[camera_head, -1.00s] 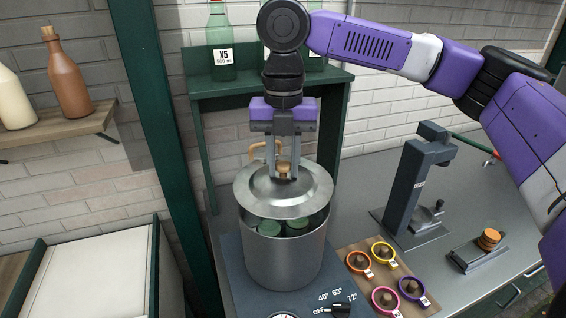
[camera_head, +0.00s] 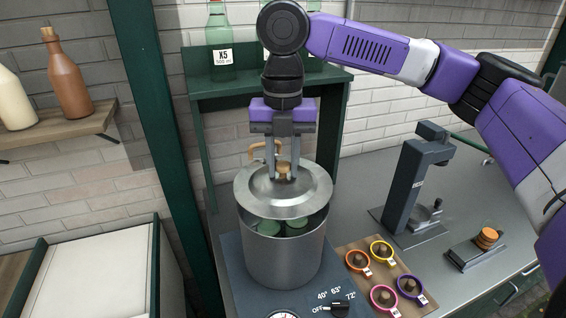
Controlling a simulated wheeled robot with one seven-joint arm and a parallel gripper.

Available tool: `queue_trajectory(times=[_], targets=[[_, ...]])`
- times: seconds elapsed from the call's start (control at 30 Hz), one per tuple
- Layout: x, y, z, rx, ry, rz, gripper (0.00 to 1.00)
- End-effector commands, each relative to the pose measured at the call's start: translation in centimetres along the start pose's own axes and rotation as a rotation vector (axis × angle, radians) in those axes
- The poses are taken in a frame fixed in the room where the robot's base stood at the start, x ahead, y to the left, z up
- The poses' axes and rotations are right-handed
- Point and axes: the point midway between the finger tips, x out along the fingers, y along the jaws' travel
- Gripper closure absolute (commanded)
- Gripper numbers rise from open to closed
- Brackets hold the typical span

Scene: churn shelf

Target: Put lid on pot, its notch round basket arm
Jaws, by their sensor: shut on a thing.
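A steel lid (camera_head: 262,195) hangs tilted over the steel pot (camera_head: 284,258), its knob (camera_head: 284,167) between my gripper's (camera_head: 283,176) fingers. My gripper is shut on the knob from above. A dark gap shows between the lid's front edge and the pot's rim, and green tops (camera_head: 283,226) show inside the pot. A tan curved handle (camera_head: 262,149), perhaps the basket arm, rises behind the lid. The lid's notch is not visible, and I cannot tell whether the lid touches the pot at the back.
A green shelf with bottles (camera_head: 220,45) stands behind the pot. A dial (camera_head: 338,308) is in front. Coloured rings (camera_head: 382,250) on a board and a dark stand (camera_head: 412,185) are at right. A green post (camera_head: 165,140) is at left.

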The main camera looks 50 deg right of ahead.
Motion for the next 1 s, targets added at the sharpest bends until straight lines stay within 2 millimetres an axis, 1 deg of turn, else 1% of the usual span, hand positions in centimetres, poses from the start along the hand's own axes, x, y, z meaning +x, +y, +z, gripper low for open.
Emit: queue_trajectory(times=[0.5,0.83,1.0], targets=[[1.9,0.1,0.0,-0.001,0.001,0.001,1.0],[1.9,0.0,0.0,0.0,0.0,0.001,1.0],[2.3,0.0,0.0,-0.001,0.001,0.001,1.0]])
